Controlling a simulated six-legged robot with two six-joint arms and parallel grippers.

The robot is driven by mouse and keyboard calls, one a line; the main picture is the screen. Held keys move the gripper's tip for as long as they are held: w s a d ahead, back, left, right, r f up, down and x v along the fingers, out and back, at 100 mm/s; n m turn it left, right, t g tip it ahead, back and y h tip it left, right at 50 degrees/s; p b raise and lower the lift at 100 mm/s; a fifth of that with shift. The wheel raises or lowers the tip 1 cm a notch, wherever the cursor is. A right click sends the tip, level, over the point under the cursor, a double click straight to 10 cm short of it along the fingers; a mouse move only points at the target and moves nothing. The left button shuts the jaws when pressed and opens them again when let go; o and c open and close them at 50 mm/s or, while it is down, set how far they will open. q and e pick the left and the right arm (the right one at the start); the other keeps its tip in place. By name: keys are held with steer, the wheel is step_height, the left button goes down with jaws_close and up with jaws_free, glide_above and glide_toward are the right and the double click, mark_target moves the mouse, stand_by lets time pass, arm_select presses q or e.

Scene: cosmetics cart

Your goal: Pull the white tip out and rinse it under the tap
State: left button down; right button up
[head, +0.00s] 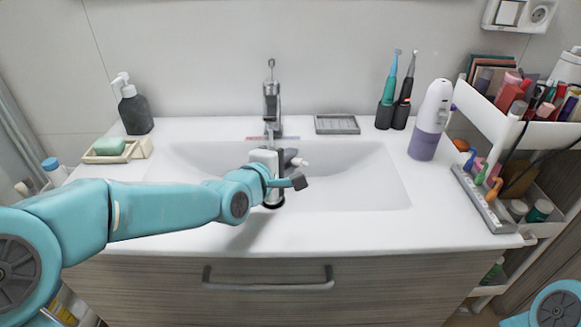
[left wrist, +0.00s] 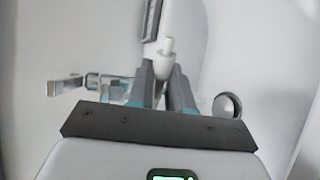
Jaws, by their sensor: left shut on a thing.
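My left gripper (head: 291,168) is over the sink basin (head: 360,185), in front of and below the chrome tap (head: 271,100). It is shut on a small white tip (head: 301,162), whose end pokes out past the fingers. In the left wrist view the white tip (left wrist: 166,62) stands between the two dark fingers (left wrist: 163,85). A metal spout (left wrist: 66,87) shows to their left and the round drain (left wrist: 227,105) to their right. I cannot tell whether water runs onto the tip. My right gripper is out of view.
A holder (head: 485,200) with several coloured tips lies at the counter's right, near the white and purple bottle-shaped device (head: 431,122). Two electric toothbrushes (head: 395,95) stand behind. A crowded cart (head: 525,130) is at right. A soap dispenser (head: 134,108) and soap dish (head: 108,150) stand left.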

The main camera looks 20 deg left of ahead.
arm_select(q)
steer(key=w+a+p, duration=0.1)
steer(key=w, duration=0.2)
steer(key=w+a+f+p, duration=0.1)
steer(key=w+a+p, duration=0.1)
steer(key=w, duration=0.1)
steer(key=w+a+p, duration=0.1)
steer(key=w+p, duration=0.1)
steer(key=shift+w+a+f, duration=0.2)
steer(key=shift+w+f, duration=0.05)
steer(key=shift+w, duration=0.15)
steer(key=shift+d, duration=0.1)
stand_by(0.4)
steer(key=shift+w+d, duration=0.25)
steer(key=shift+d, duration=0.2)
steer(key=shift+a, duration=0.1)
steer(key=shift+s+a, duration=0.25)
steer(key=shift+a, duration=0.2)
